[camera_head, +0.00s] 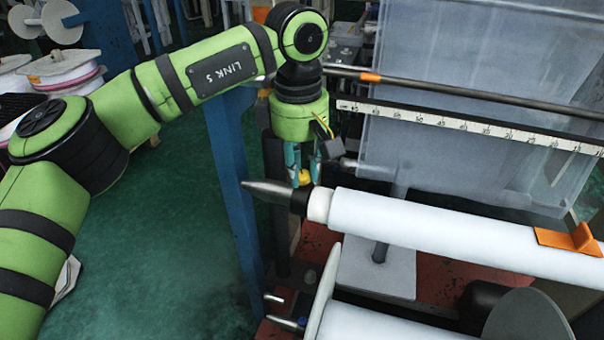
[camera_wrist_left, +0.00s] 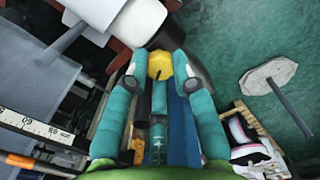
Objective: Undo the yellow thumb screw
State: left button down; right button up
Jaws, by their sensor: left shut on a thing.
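The yellow thumb screw (camera_wrist_left: 160,66) sits between the fingertips of my left gripper (camera_wrist_left: 157,72) in the left wrist view. The gripper is shut on it, one teal finger on each side. In the head view the left gripper (camera_head: 302,176) points down beside the blue post, and a bit of the yellow thumb screw (camera_head: 305,177) shows at its fingertips. The screw's shaft and its seat are hidden. My right gripper does not show in either view.
A white film roll (camera_head: 440,230) with a pointed metal shaft end (camera_head: 265,189) lies close to the gripper, at its lower side. A ruler bar (camera_head: 470,126) and a blue post (camera_head: 235,190) stand near.

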pick_arm(q)
jog(key=n+b, duration=0.3)
jog(key=n, duration=0.3)
jog(key=shift+f, duration=0.2)
jog(key=n+b, duration=0.1)
jog(key=n, duration=0.3)
jog(key=shift+s, duration=0.1)
jog(key=n+b, duration=0.2)
jog(key=n, duration=0.1)
jog(key=shift+n+t, duration=0.3)
jog(key=shift+n, duration=0.1)
jog(key=n+b, duration=0.2)
jog(key=n, duration=0.4)
jog(key=n+b, duration=0.1)
jog(key=n, duration=0.2)
jog(key=shift+n+b, duration=0.3)
jog(key=shift+b, duration=0.1)
jog(key=shift+r+n+t+b, duration=0.15)
jog(key=shift+n+t+b, duration=0.25)
jog(key=shift+n, duration=1.2)
jog(key=c, duration=1)
grip_release()
